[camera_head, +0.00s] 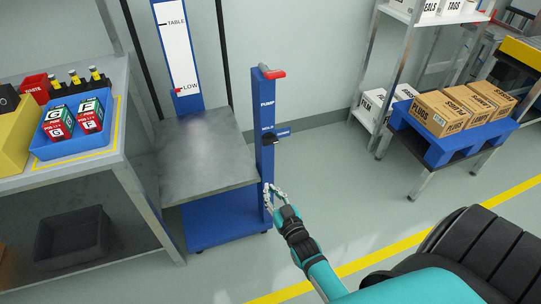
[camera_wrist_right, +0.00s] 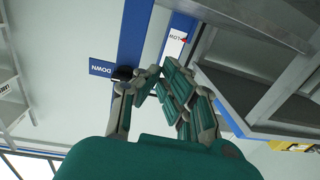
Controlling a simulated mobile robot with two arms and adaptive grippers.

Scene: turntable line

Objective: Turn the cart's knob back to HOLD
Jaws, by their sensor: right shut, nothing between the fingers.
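The blue cart has a grey metal platform (camera_head: 205,150) and a blue post (camera_head: 265,170) at its right, with white lettering including PUMP. A small dark part, apparently the knob (camera_head: 268,139), is on the post beside a blue tab (camera_head: 284,133). In the right wrist view a black knob (camera_wrist_right: 122,73) sits by a blue DOWN label (camera_wrist_right: 101,68); its exact pointing is unclear. My right gripper (camera_head: 270,188) is shut and empty, beside the lower post, below the knob. In the wrist view its fingers (camera_wrist_right: 158,78) are close to the knob; contact cannot be told. My left gripper is out of view.
A TABLE/LOW scale (camera_head: 176,45) stands behind the platform. A metal bench (camera_head: 125,150) with a blue tray (camera_head: 80,146) is at left. A blue stand (camera_head: 445,150) with cartons is at right. Floor between cart and stand is clear.

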